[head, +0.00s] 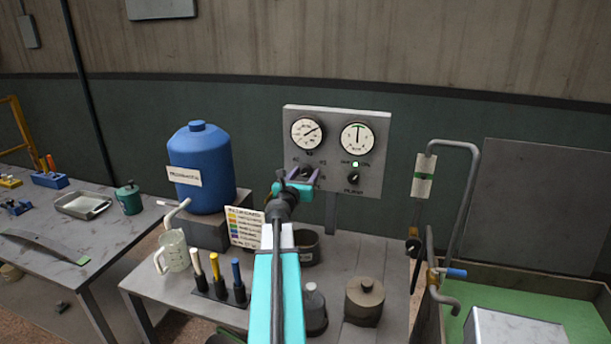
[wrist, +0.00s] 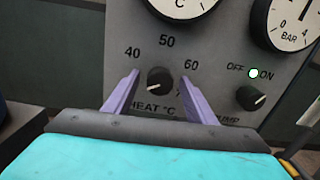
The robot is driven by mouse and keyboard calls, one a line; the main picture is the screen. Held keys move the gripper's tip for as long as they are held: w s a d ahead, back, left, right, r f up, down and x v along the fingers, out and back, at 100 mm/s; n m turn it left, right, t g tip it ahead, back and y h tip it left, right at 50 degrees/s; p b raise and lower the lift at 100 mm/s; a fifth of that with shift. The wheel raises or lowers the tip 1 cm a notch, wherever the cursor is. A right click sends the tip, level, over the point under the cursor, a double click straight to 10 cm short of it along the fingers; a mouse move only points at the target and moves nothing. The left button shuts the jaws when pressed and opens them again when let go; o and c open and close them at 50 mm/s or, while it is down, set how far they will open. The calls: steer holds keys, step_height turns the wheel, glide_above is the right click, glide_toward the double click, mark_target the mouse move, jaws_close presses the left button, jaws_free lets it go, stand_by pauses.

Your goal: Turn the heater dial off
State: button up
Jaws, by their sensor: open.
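The heater dial (wrist: 160,80) is a black knob on a grey control panel (head: 333,190). In the wrist view it is labelled HEAT °C, with 40, 50 and 60 printed around it and another number partly hidden at lower right. Its pointer setting is too small to read surely. My gripper (wrist: 152,92) is open, with one purple finger on each side of the dial in the picture. I cannot tell whether the fingers touch it. In the head view my gripper (head: 296,184) is in front of the panel's lower left and covers part of the dial.
A pump knob (head: 353,178) with a lit green lamp sits right of the dial, under two gauges (head: 357,139). A blue drum (head: 200,165) stands left. Bottles, a jug and a lidded pot (head: 364,300) crowd the bench below. A pipe (head: 470,190) rises at right.

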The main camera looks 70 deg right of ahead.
steer(key=a+b, duration=0.1)
steer(key=a, duration=0.6)
steer(key=shift+s+a+b, duration=0.15)
steer(key=shift+a+b, duration=0.1)
steer(key=shift+b, duration=0.15)
stand_by(0.6)
